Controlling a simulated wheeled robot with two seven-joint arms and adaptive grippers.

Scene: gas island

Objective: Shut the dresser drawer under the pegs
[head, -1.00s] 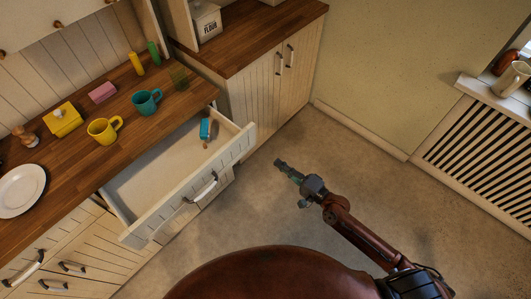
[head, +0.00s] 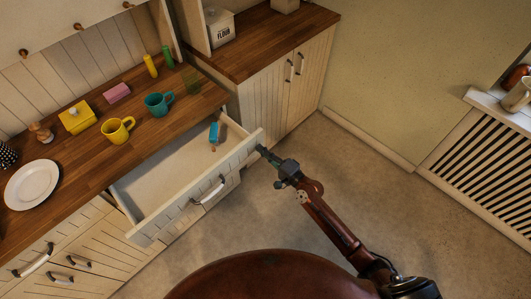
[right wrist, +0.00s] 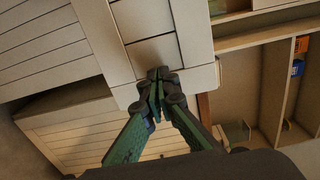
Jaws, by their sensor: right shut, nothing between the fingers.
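The dresser drawer (head: 153,229) stands pulled out below the wooden worktop, under the row of pegs (head: 79,27). Its front carries a pale bar handle (head: 209,189). Inside lies a small blue item with a brownish end (head: 214,133). My right gripper (head: 263,150) is shut and empty, with its tips at the right end of the drawer front. In the right wrist view the closed fingertips (right wrist: 157,76) are right up against a pale panelled front; I cannot tell if they touch. My left gripper is not in view.
On the worktop (head: 75,195) stand a yellow mug (head: 118,130), a teal mug (head: 158,103), a yellow butter dish (head: 76,117) and a white plate (head: 32,185). A cupboard (head: 282,88) stands right of the drawer. The floor (head: 350,175) in front is clear.

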